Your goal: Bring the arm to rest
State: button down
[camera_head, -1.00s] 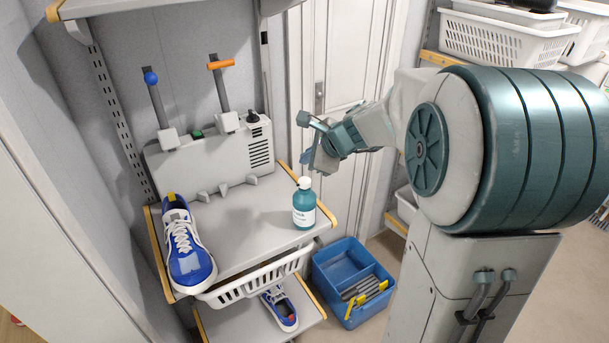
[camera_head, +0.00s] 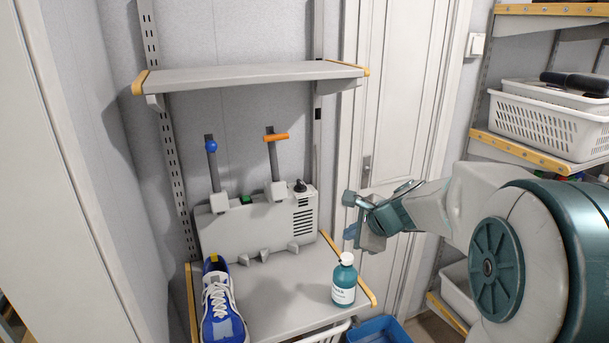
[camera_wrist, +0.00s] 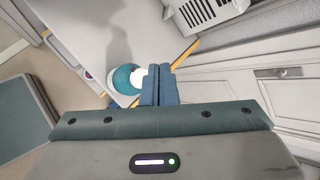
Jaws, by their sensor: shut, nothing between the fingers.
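My gripper (camera_head: 350,233) is at the right of the shelf, in front of the white door, above and slightly right of the teal bottle. In the wrist view its two blue fingers (camera_wrist: 159,84) are together with nothing between them. The teal bottle (camera_head: 344,285) with a white cap stands upright at the shelf's right front. It also shows in the wrist view (camera_wrist: 122,79), just left of the fingertips. My gripper looks apart from it.
A blue and white shoe (camera_head: 222,310) sits at the left of the shelf (camera_head: 285,300). A grey box with two levers (camera_head: 258,225) stands at the back. An empty upper shelf (camera_head: 250,76) hangs above. A blue bin (camera_head: 378,331) is below, and a white basket (camera_head: 545,125) is at right.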

jog(key=s+f+n+g+h, duration=0.2)
jog(key=s+n+g+h, duration=0.2)
jog(key=s+n, duration=1.6)
jog(key=s, duration=0.6)
jog(key=shift+f+h, duration=0.3)
